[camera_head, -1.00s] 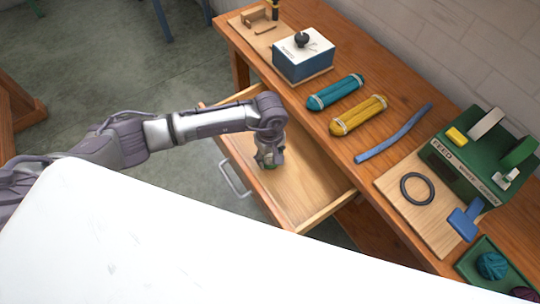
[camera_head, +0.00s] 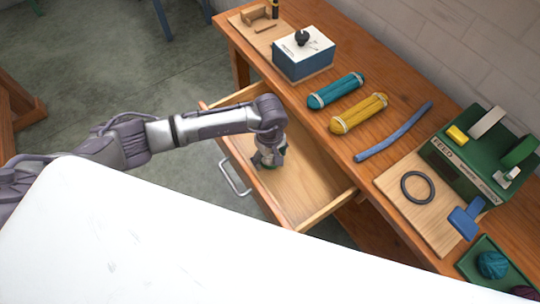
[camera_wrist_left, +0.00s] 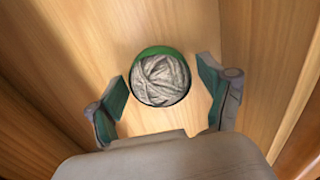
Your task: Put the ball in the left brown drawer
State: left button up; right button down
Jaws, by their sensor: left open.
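The ball (camera_wrist_left: 160,80) is a pale grey ball of wool with a green edge along its top side. In the left wrist view it rests on the wooden floor of the open drawer (camera_head: 312,190). My left gripper (camera_head: 268,163) reaches down into the drawer. Its two green-padded fingers stand open on either side of the ball, with gaps on both sides. In the head view the gripper mostly hides the ball. My right gripper is not in view.
The wooden workbench (camera_head: 300,97) carries a blue-and-white box (camera_head: 303,58), a teal skein (camera_head: 336,91), a yellow skein (camera_head: 359,113), a blue strip (camera_head: 394,133) and a green device (camera_head: 478,160). The drawer's walls surround my gripper. Its floor towards the right is clear.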

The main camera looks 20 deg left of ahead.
pick_arm(q)
notch_tip(320, 180, up, 12)
jog(key=shift+r, duration=0.2)
dwell(0.4)
jog(key=shift+a, duration=0.1)
